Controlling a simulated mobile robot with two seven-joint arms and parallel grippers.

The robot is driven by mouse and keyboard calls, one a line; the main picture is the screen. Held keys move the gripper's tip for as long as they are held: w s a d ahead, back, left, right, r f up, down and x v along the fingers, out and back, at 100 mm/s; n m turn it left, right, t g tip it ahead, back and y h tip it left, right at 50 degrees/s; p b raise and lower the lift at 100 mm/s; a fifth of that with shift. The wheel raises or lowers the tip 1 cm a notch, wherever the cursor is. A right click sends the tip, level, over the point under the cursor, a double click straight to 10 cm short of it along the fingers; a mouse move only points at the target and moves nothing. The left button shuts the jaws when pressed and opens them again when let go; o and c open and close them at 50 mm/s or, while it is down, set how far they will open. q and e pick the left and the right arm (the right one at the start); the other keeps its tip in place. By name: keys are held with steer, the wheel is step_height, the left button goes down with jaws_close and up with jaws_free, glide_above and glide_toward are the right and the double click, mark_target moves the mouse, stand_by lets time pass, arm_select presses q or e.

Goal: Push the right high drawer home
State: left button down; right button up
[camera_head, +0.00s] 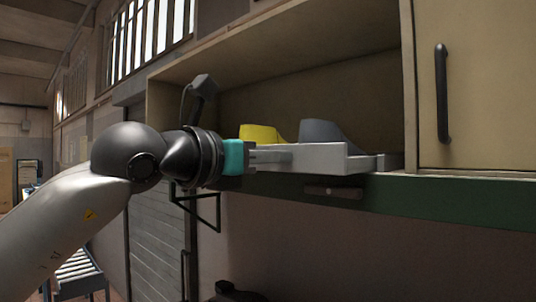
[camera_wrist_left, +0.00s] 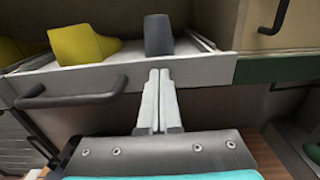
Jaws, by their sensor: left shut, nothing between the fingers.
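A light grey drawer (camera_head: 323,157) stands in the open cabinet bay, open at the top. Its front (camera_wrist_left: 200,82) and dark bar handle (camera_wrist_left: 75,97) show in the wrist view. A yellow shoe last (camera_head: 260,133) and a grey shoe last (camera_head: 321,131) lie in it; they also show in the wrist view, yellow (camera_wrist_left: 85,45) and grey (camera_wrist_left: 158,36). My left gripper (camera_head: 288,157) is shut and empty. Its fingertips (camera_wrist_left: 159,73) are at the drawer front, right of the handle; whether they touch is unclear. My right gripper is not in view.
A beige cabinet door (camera_head: 480,90) with a dark upright handle (camera_head: 442,95) is at the right. A green rail (camera_head: 450,199) runs below the bay. A grey slatted shutter (camera_head: 155,240) stands at left. Below the rail, the space looks mostly open.

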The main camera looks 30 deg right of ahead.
mark_target(299, 155)
arm_select(q)
steer(key=shift+p+x, duration=0.8)
steer(key=shift+x, duration=1.5)
steer(key=shift+p+x, duration=0.55)
steer(key=shift+x, duration=0.2)
steer(key=shift+p+x, duration=0.75)
steer(key=shift+x, duration=0.45)
steer(key=shift+d, duration=0.25)
